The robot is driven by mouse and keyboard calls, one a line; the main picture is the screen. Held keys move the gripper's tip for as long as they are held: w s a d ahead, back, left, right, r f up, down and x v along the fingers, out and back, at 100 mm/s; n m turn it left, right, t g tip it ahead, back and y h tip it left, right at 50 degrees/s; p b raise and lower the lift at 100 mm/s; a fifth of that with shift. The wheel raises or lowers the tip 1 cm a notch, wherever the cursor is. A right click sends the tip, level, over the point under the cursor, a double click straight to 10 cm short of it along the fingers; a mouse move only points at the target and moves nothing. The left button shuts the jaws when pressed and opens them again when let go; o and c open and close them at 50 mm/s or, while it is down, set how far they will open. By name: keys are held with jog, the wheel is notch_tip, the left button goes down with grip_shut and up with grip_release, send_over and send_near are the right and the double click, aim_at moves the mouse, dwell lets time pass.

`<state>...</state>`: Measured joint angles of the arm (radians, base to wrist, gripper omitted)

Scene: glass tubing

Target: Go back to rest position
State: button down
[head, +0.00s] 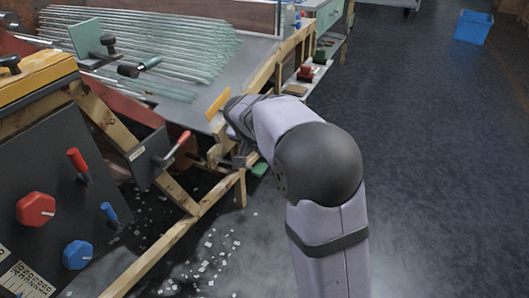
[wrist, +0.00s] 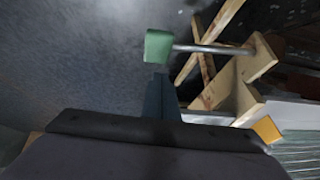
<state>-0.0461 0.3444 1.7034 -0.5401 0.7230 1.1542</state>
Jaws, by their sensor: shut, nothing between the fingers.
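My gripper (wrist: 160,90) shows as dark fingers in the middle of the wrist view. It is shut with nothing between the fingers. In the head view my arm reaches from the lower right to the wooden frame, and the gripper (head: 240,155) is beside it, partly hidden by my own wrist. A green block-shaped handle (wrist: 158,46) on a metal rod (wrist: 212,49) sits just beyond the fingertips in the wrist view. The handle also shows in the head view (head: 260,170), close below my gripper. I cannot tell whether the fingers touch it.
A wooden frame (head: 278,68) edges the bench. Many glass tubes (head: 180,45) lie on it. A yellow plate (head: 217,104) stands near my wrist. A dark panel (head: 55,190) with red and blue knobs is at left. The floor (head: 440,150) at right is clear up to a blue bin (head: 473,27).

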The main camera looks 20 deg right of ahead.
jog(key=shift+s+a+r, duration=0.2)
jog(key=shift+s+r, duration=0.15)
jog(key=shift+r, duration=0.15)
jog(key=s+p, duration=0.1)
jog(key=s+r, duration=0.1)
jog(key=r+n+p, duration=0.1)
jog(key=shift+s+a+r+y+p, duration=0.15)
jog(key=shift+s+a+y+p, duration=0.15)
jog(key=shift+s+p, duration=0.1)
jog(key=s+a+f+n+g+y+p, duration=0.1)
jog(key=s+a+f+n+g, duration=0.15)
jog(key=s, duration=0.65)
jog(key=s+a+f+n+g+y+p, duration=0.1)
jog(key=s+f+n, duration=0.2)
jog(key=s, duration=0.6)
jog(key=s+a+f+n+g+y, duration=0.1)
jog(key=s+a+f+n+g, duration=0.15)
jog(key=s, duration=0.65)
notch_tip(320, 180, up, 38)
jog(key=p, duration=3.8)
jog(key=shift+d+f+t, duration=0.25)
jog(key=shift+d+t, duration=0.15)
jog(key=shift+d, duration=0.05)
